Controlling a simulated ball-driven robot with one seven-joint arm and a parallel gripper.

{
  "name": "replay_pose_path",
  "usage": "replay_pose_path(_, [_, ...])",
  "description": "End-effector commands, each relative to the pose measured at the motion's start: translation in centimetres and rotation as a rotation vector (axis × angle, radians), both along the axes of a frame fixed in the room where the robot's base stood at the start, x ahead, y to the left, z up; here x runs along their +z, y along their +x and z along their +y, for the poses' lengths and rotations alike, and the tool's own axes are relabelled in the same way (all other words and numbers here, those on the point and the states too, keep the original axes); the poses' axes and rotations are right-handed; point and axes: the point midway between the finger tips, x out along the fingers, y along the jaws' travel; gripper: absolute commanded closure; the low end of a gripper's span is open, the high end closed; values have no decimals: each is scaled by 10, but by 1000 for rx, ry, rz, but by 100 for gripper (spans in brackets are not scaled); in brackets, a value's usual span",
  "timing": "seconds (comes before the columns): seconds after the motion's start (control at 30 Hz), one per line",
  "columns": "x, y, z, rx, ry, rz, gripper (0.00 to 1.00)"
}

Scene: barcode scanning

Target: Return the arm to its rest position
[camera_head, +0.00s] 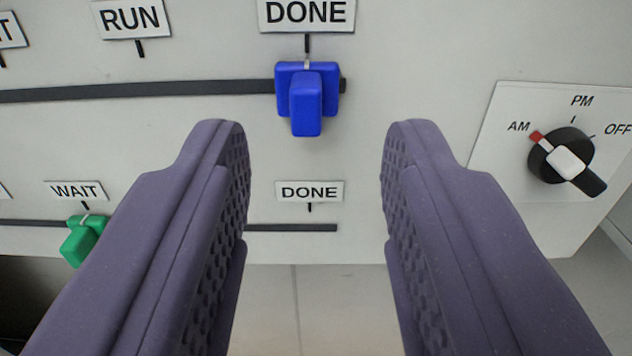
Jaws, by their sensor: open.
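My gripper (314,130) shows as two purple fingers with textured inner pads. It is open and nothing is between the fingers. In front of it is a pale panel (430,70). A blue slider knob (305,98) sits at the right end of the upper dark slot, under a DONE label (307,14). The knob appears just beyond the gap between the fingertips, and I see no contact.
A green knob (83,241) sits on the lower slot under a WAIT label (76,190). The lower DONE label (309,191) shows between the fingers. A rotary dial (562,156) with AM, PM and OFF marks is at right. Tiled floor (310,310) shows below the panel.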

Motion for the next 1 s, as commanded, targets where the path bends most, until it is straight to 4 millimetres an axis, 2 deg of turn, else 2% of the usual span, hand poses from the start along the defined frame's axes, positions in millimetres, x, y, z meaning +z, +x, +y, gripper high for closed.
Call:
replay_pose_path(0.13, [-1,-12,0,0,0,1,60])
replay_pose_path(0.53, [-1,-13,0,0,0,1,60])
replay_pose_path(0.63, [-6,-14,1,7,1,3,60])
replay_pose_path(0.77, [-30,-17,3,39,4,14,60])
replay_pose_path(1.0, [-95,-40,0,95,-3,90,60])
